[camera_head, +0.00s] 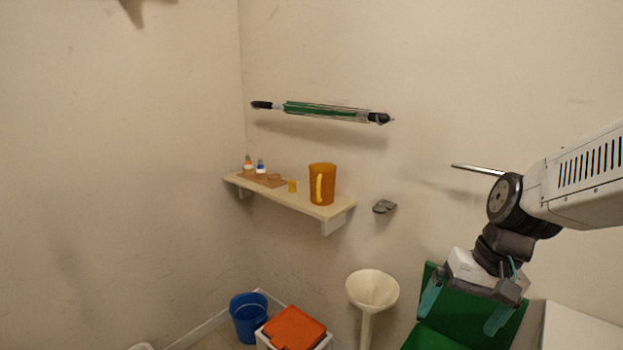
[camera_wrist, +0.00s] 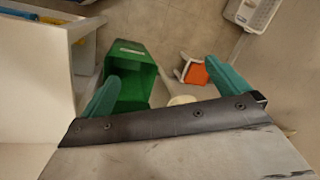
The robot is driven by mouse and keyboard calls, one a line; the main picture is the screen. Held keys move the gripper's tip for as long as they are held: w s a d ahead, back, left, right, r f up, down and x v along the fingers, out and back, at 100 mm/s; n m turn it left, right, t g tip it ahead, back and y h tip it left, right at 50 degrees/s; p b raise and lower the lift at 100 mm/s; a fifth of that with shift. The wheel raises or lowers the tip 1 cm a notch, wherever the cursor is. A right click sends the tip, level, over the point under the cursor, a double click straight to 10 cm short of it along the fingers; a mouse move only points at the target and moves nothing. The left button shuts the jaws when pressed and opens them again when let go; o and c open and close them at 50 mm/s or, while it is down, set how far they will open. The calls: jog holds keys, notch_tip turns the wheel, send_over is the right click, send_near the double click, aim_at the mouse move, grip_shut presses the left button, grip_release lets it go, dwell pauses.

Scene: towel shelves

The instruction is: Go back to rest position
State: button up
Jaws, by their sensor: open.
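My gripper (camera_head: 463,304) is at the lower right in the head view, pointing down with its two teal fingers spread apart and nothing between them. It hangs in front of a green box-like thing (camera_head: 440,336). In the wrist view my gripper (camera_wrist: 166,85) is also open and empty. The green thing there is an open bin (camera_wrist: 133,62) below the left finger. My arm reaches in from the right edge of the head view.
A wall shelf (camera_head: 285,196) holds an orange pitcher (camera_head: 322,184) and small bottles. A rail (camera_head: 325,111) hangs above. A white pedestal basin (camera_head: 372,289), blue bucket (camera_head: 248,318) and orange-lidded bin (camera_head: 294,328) stand below. A white surface (camera_head: 580,330) is at the lower right.

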jog(key=s+d+r+n+h, duration=0.1)
jog(key=s+r, duration=0.2)
jog(key=s, duration=0.4)
jog(key=s+r+n+t+h, duration=0.1)
jog(key=s+r, duration=0.3)
jog(key=s, duration=0.3)
jog(key=shift+s+d+r+h, duration=0.15)
jog(key=shift+s+d+h, duration=0.1)
jog(key=shift+d+h, duration=0.15)
